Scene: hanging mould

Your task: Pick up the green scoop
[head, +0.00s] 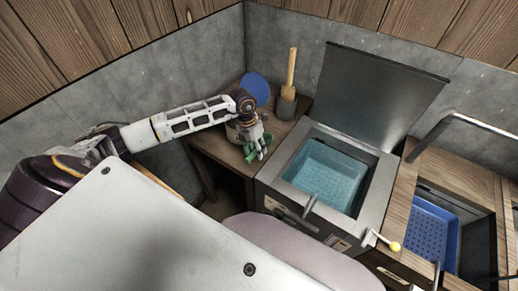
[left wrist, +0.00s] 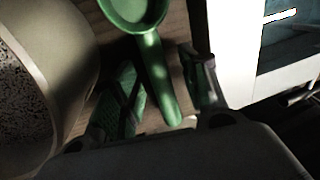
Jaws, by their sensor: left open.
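The green scoop (left wrist: 152,60) lies on the wooden counter in the left wrist view, its round bowl at the top and its handle running down toward my gripper. My left gripper (left wrist: 160,95) is open, with one finger on each side of the handle. I cannot tell whether either finger touches it. In the head view my left gripper (head: 258,151) is low over the small wooden counter, with green showing around it. The gripper and arm hide much of the scoop there. My right gripper is not in view.
A round pot (left wrist: 78,45) with dark grainy contents stands close left of the gripper. A metal box (head: 277,186) with a raised lid and blue water basin stands to the right. A dark cup (head: 286,104) with a wooden-handled tool and a blue disc (head: 256,86) are behind.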

